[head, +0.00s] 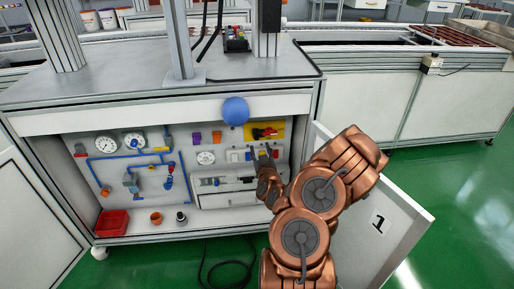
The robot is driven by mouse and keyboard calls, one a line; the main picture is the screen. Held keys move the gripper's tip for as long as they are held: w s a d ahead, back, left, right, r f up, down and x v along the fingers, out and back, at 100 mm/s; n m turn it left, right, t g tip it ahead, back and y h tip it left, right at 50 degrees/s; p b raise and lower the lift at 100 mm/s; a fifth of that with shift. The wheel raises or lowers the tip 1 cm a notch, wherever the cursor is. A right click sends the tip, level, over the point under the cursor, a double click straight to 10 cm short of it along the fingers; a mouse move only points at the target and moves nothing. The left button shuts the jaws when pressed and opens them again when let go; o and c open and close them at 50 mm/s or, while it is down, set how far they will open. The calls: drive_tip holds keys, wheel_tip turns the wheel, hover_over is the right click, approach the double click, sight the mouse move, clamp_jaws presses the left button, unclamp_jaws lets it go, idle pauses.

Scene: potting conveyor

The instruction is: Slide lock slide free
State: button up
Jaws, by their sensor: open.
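An open cabinet under the workbench holds a panel of fittings. A grey horizontal bar-like part (225,181) sits on the panel's lower right, above a pale drawer-like box (228,199). It may be the lock slide, but it is too small to tell whether it is engaged. My gripper (262,150) is open at the panel's right side, below a yellow plate (276,127) with a red handle (266,133). My gripper is right of and above the bar, apart from it in the picture. My wrist hides part of the panel's right end.
The cabinet's right door (388,215), marked 1, stands open beside my arm. A blue ball (235,110) shows at the cabinet's top edge. A red bin (112,223) and small cups (156,218) stand on the cabinet floor. A black cable (235,268) lies on the green floor.

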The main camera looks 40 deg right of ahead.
sight(256, 139)
drive_tip(key=b, duration=0.4)
drive_tip(key=shift+w+f, duration=0.1)
drive_tip(key=shift+w, duration=0.2)
drive_tip(key=b+x, duration=0.2)
drive_tip(key=x, duration=0.1)
drive_tip(key=shift+w+d, duration=0.1)
drive_tip(key=shift+w, duration=0.1)
drive_tip(key=shift+b+x, duration=0.35)
drive_tip(key=shift+x, duration=0.55)
drive_tip(key=shift+c, duration=0.2)
clamp_jaws()
